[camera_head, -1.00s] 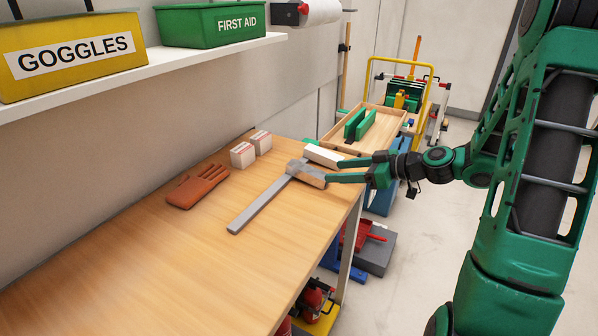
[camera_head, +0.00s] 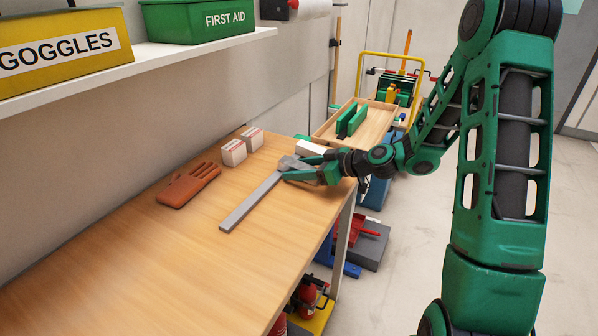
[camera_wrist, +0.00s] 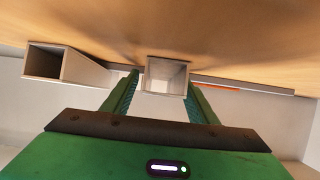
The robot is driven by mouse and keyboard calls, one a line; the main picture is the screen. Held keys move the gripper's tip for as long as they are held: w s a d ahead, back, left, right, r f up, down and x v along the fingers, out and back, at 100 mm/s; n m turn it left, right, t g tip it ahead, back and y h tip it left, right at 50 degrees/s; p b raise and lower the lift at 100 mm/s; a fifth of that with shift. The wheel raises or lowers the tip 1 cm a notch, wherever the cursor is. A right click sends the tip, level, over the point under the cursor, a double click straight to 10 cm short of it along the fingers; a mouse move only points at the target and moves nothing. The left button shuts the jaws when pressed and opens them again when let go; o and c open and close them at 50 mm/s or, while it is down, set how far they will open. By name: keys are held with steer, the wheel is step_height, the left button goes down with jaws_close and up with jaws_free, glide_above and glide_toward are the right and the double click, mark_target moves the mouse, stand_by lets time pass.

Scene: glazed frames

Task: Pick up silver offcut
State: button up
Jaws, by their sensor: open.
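A short, hollow square silver offcut (camera_wrist: 166,75) lies on the bench between my gripper's two fingers in the wrist view, its open end facing the camera. My gripper (camera_wrist: 165,92) is open, with one finger on each side of it; I cannot tell whether either finger touches it.
A long grey bar (camera_head: 250,203) lies on the bench (camera_head: 160,265), close by the fingers. A brown glove (camera_head: 188,186) and two small white boxes (camera_head: 233,152) lie farther left. A wooden tray (camera_head: 372,134) stands beyond. The bench's front-left area is clear.

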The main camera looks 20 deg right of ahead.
steer(key=shift+c, duration=0.7)
steer(key=c, duration=1.1)
steer(key=shift+o, duration=0.2)
steer(key=shift+r, duration=0.1)
